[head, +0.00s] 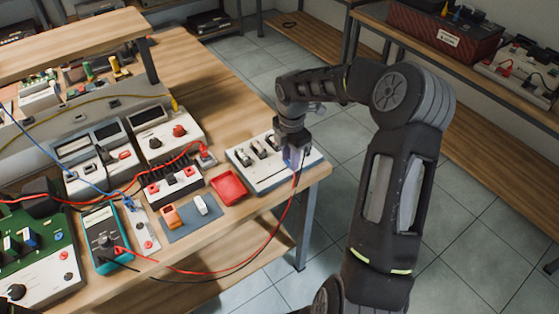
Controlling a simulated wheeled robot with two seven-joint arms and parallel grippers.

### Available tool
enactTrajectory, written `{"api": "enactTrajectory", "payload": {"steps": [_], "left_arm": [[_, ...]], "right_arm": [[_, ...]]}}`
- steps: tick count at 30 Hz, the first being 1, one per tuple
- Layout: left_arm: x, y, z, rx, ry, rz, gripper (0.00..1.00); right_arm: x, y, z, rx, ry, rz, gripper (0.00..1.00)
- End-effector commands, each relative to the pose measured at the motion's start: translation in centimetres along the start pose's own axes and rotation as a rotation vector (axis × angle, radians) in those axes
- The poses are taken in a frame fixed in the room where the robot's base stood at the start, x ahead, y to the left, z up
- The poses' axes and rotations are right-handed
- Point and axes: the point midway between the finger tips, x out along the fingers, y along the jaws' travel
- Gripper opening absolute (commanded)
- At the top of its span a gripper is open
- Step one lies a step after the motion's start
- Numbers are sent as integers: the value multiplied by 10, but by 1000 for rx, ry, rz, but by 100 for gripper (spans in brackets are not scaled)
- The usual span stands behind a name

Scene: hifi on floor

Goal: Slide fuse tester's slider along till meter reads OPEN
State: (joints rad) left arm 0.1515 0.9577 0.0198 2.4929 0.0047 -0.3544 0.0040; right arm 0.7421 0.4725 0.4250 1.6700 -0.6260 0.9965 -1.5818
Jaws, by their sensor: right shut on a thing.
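The fuse tester (240,157) is a pale box at the right end of the bench, with several upright pieces in a row on its top. My right gripper (295,152) points down at its right part and is shut on what seems to be the slider, which the fingers largely hide. A red and a black lead run from this spot, curving down and left towards the teal handheld meter (103,240). The meter's display is too small to read. My left gripper is not in view.
A red tray (229,187) and a dark mat (190,218) with an orange and a white piece lie left of the tester. Bench instruments (166,134) stand behind. Tiled floor is open to the right.

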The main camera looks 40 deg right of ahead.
Motion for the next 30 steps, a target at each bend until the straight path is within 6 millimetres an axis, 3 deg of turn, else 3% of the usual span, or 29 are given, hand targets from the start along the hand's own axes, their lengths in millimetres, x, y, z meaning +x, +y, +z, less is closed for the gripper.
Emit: {"api": "enactTrajectory", "payload": {"steps": [3, 11, 12, 18, 20, 30], "left_arm": [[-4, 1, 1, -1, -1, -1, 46], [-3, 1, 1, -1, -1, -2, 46], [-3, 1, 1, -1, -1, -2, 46], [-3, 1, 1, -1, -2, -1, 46], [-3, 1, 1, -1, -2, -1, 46], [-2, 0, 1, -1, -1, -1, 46]], "right_arm": [[-2, 1, 13, 0, 0, 3, 0], [-1, 1, 16, 0, -3, 5, 0], [-1, 1, 16, 0, -4, 5, 29], [0, 0, 15, 0, -2, 2, 45], [0, 0, 14, 0, -1, 2, 49], [-4, 0, 14, 0, -1, 2, 49]]}}
